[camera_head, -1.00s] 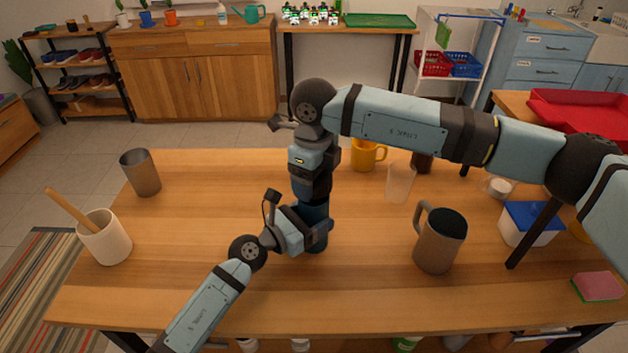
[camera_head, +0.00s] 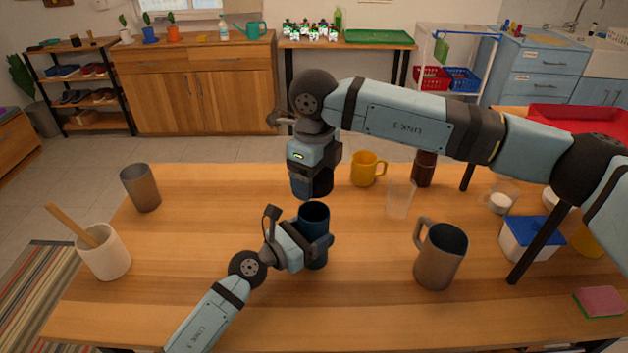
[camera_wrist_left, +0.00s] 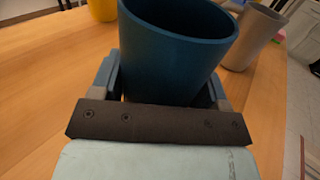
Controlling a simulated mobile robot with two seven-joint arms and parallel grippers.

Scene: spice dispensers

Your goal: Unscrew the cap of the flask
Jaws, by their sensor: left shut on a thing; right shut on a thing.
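The dark blue flask (camera_head: 315,226) stands upright on the table, with its open mouth showing. My left gripper (camera_head: 316,246) is shut around the flask's side below the rim. The left wrist view shows the flask (camera_wrist_left: 178,50) between the fingers (camera_wrist_left: 165,88), its round opening uncovered. My right gripper (camera_head: 312,186) points down above the flask, shut on the dark cap (camera_head: 322,182). The cap is apart from the flask, just above and slightly behind its mouth. The fingers partly hide the cap.
A yellow mug (camera_head: 364,170), a clear cup (camera_head: 400,198) and a brown mug (camera_head: 440,256) stand to the right. A metal cup (camera_head: 140,188) and a white pot with a wooden handle (camera_head: 105,254) stand at left. The table front (camera_head: 370,310) is clear.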

